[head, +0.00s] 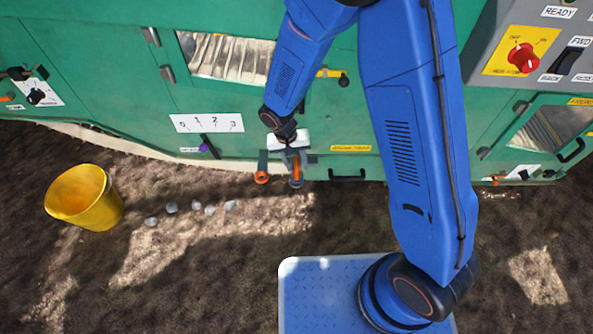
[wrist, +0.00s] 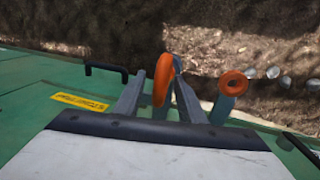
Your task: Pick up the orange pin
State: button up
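My gripper (head: 293,163) points down in front of the green machine's lower edge. An orange pin with a ring-shaped top (wrist: 162,82) stands edge-on between its two fingers in the wrist view. It also shows as an upright orange strip (head: 297,167) in the head view. The fingers lie close on both sides of it; whether they press on it is unclear. A grey-blue end shows just behind this ring. A second orange ring (wrist: 234,82) sits on a grey-blue post to the right in the wrist view, and left of my gripper in the head view (head: 262,178).
The green machine (head: 110,70) fills the back, with a black handle (head: 347,178) near the pins and a numbered 0-3 lever plate (head: 207,123). A yellow bucket (head: 85,198) and several pale onion-like lumps (head: 210,210) are on the bare soil at left.

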grip_shut()
notch_tip(320, 180, up, 9)
jog(key=shift+r, duration=0.5)
dwell(0.4)
dwell(0.5)
